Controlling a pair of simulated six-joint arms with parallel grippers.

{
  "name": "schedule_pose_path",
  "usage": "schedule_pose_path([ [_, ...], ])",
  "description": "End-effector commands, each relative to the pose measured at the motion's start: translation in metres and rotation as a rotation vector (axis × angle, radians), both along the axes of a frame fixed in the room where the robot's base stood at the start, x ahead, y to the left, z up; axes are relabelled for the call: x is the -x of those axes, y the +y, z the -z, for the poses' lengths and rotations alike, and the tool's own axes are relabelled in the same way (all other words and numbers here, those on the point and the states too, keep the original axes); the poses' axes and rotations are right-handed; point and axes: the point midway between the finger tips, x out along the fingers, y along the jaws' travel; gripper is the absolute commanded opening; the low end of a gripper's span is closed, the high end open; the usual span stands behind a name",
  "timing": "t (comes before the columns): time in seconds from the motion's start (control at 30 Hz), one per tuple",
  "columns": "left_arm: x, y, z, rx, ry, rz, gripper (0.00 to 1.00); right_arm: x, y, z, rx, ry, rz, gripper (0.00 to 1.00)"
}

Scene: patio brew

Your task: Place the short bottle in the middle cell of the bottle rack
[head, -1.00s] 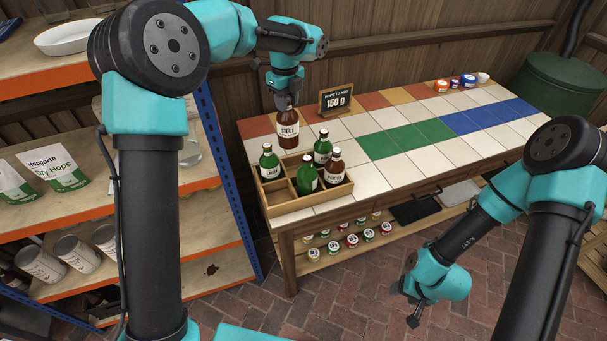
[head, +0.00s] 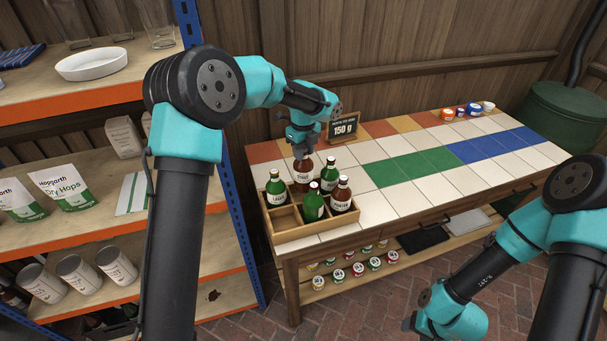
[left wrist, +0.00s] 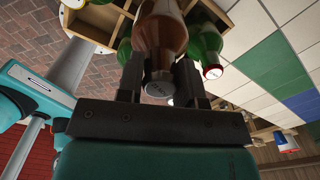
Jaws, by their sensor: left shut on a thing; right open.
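My left gripper (head: 300,152) is shut on the neck of a brown stout bottle (head: 302,175). In the left wrist view the brown bottle (left wrist: 160,35) sits between the jaws, cap towards the camera. The wooden bottle rack (head: 318,232) stands on the near left end of the table. The stout bottle is upright at the rack's back middle, between the green lager bottle (head: 275,190) and another green bottle (head: 330,178). Its base is hidden, so I cannot tell whether it rests on the rack floor. My right gripper (head: 409,323) is open, low at the bottom edge, partly cut off.
A green bottle (head: 313,207) and a brown porter bottle (head: 341,198) fill front cells; the front left cell (head: 285,219) is empty. A price sign (head: 344,129) stands just behind the left gripper. Shelves (head: 80,100) are at left. The tiled tabletop (head: 410,168) is clear right of the rack.

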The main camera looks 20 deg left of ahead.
Motion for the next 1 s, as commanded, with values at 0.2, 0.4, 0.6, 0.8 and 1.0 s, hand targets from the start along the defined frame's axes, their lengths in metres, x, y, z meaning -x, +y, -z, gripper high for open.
schedule_pose_path([
  [0.2, 0.0, 0.0, 0.015, 0.001, -0.003, -0.001, 0.0, 0.0, 0.0, 0.0, 0.0, 0.0, 0.0, 0.57],
  [0.4, 0.0, 0.0, 0.015, 0.0, -0.002, -0.001, 0.0, 0.0, 0.0, 0.0, 0.0, 0.0, 0.0, 0.57],
  [0.6, 0.0, 0.0, 0.027, -0.001, 0.001, -0.001, 0.0, 0.0, 0.0, 0.0, 0.0, 0.0, 0.0, 0.57],
  [0.8, 0.0, 0.0, 0.055, -0.001, 0.001, -0.001, 0.0, 0.0, 0.0, 0.0, 0.0, 0.0, 0.0, 0.57],
  [1.0, 0.0, 0.0, 0.065, 0.001, -0.003, -0.001, 0.0, 0.0, 0.0, 0.0, 0.0, 0.0, 0.0, 0.57],
])
